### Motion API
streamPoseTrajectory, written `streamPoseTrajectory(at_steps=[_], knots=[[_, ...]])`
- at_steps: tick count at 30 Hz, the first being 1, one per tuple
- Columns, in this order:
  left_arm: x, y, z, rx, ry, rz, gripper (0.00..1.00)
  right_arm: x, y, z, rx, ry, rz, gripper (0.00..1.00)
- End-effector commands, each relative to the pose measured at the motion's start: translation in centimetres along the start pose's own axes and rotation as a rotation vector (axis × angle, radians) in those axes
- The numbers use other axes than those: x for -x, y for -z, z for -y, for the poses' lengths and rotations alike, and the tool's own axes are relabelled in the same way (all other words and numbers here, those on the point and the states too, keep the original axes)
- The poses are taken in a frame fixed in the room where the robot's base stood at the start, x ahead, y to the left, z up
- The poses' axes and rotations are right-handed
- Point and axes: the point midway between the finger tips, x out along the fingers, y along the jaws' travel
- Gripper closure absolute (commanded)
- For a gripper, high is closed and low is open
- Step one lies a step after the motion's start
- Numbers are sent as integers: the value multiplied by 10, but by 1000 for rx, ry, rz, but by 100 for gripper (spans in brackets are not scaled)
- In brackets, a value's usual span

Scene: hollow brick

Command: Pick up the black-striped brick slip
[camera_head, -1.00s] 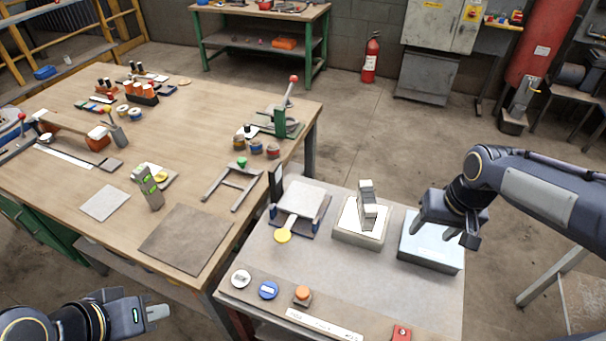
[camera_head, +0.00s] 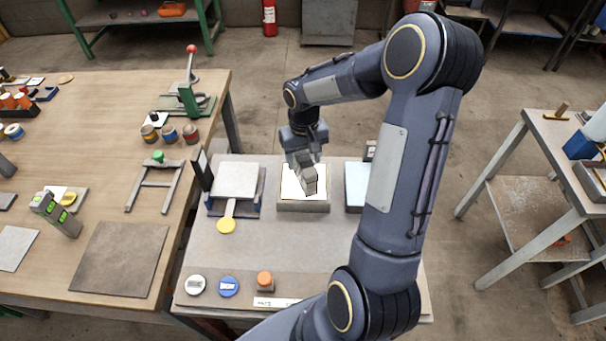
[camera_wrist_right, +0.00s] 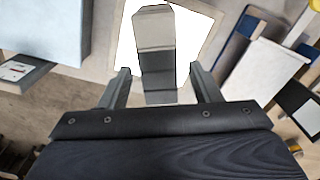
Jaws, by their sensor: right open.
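The black-striped brick slip (camera_head: 307,178) is a pale grey block with dark bands, standing on a white-topped pad (camera_head: 303,204) on the small grey table. My right gripper (camera_head: 303,158) is open, directly above and behind the slip. In the right wrist view the slip (camera_wrist_right: 155,45) lies between the two spread fingers of the gripper (camera_wrist_right: 160,75), with a gap on each side. Whether the fingertips reach down beside it is hard to tell. My left gripper is out of view.
A blue-topped block (camera_head: 357,187) stands right of the pad, partly behind my right arm. A scale-like plate (camera_head: 236,181) with a yellow disc stands left. A green-marked block (camera_head: 57,214) is on the wooden table (camera_head: 95,150). Round buttons line the front edge.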

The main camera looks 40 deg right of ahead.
Motion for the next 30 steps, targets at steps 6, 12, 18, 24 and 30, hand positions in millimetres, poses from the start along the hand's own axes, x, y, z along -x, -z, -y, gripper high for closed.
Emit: streamPoseTrajectory(at_steps=[6,12,18,24,30], knots=[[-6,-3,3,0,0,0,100,-10,0,0,0,0,0,43],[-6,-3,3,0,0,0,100,-10,0,0,0,0,0,58],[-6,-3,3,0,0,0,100,-10,0,0,0,0,0,85],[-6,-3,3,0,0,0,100,-10,0,0,1,0,-1,100],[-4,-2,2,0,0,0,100,-6,0,0,0,0,-2,100]])
